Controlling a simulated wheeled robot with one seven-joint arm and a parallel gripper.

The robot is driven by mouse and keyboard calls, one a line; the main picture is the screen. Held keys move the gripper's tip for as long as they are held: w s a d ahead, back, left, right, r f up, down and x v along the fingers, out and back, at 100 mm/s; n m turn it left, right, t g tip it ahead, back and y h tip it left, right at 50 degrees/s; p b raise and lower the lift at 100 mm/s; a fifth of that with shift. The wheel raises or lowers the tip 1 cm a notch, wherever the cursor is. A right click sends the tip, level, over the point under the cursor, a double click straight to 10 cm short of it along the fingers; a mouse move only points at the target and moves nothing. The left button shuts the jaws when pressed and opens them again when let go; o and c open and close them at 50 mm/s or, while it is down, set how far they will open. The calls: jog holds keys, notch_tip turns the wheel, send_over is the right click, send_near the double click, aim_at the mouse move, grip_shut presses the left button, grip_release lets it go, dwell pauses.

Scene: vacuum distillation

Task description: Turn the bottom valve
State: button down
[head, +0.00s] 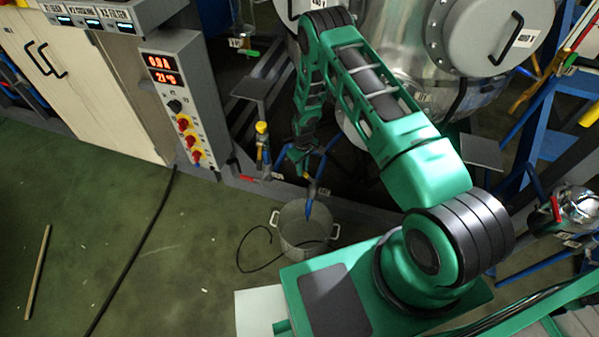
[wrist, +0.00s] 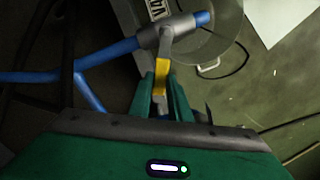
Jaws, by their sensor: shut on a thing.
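The bottom valve (wrist: 165,35) sits on a blue pipe (wrist: 115,48) in the wrist view. Its lever handle (wrist: 161,78) is grey near the pipe and yellow farther down. My gripper (wrist: 161,92) has its two green fingers on either side of the yellow part and is shut on it. In the head view my gripper (head: 298,158) is low under the big steel vessel, beside the valve (head: 314,188) and its blue spout. The handle is too small to make out there, and the fingers are partly hidden.
A metal pot (head: 305,232) stands on the green floor below the spout, with a black cable looping beside it. A control panel (head: 183,105) with red and yellow knobs is at the left. The steel vessel (head: 400,75) hangs above. The floor at lower left is mostly clear.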

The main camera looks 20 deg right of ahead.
jog(key=shift+d+m, duration=1.1)
jog(key=shift+m, duration=0.75)
jog(key=shift+d+m, duration=1.05)
jog(key=shift+m, duration=0.75)
jog(key=shift+d+m, duration=1.1)
jog(key=shift+m, duration=0.75)
jog(key=c, duration=1.6)
grip_release()
jog(key=shift+c, duration=0.2)
jog(key=shift+r, duration=0.15)
notch_tip(320, 180, up, 10)
jog(key=shift+r, duration=0.25)
